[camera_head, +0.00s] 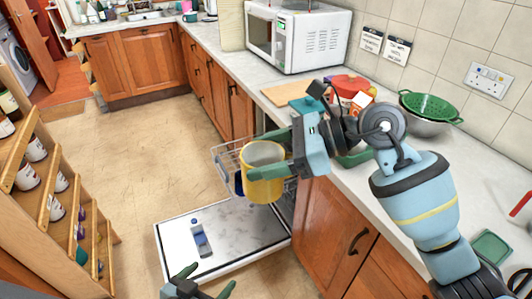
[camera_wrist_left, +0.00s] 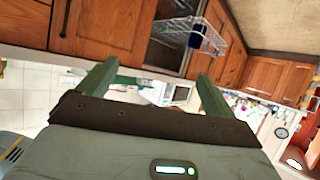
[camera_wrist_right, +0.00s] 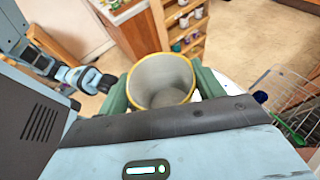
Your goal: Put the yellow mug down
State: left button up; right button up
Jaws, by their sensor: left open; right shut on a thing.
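The yellow mug (camera_head: 264,190) is in my right gripper (camera_head: 257,155), above the open dishwasher door and beside its rack. Its pale inside faces up towards the head camera. In the right wrist view the mug (camera_wrist_right: 160,84) sits between both fingers, its yellow rim toward the camera and its inside empty. My left gripper (camera_head: 207,281) is open and empty at the bottom of the head view. Its fingers (camera_wrist_left: 153,85) stand apart in the left wrist view, with nothing between them.
The dishwasher door (camera_head: 170,233) lies flat, with a blue-grey item (camera_head: 201,240) on it. The wire rack (camera_head: 225,154) holds a dark blue item (camera_wrist_left: 196,38). The counter (camera_head: 370,190) carries a microwave (camera_head: 297,38), a chopping board (camera_head: 287,93) and a green colander (camera_head: 428,107). Shelves stand left.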

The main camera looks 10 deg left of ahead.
pick_arm(q)
jog(key=s+a+f+g+y, duration=0.2)
jog(key=s+f, duration=0.8)
jog(key=shift+f+n+g, duration=0.3)
jog(key=shift+f, duration=0.05)
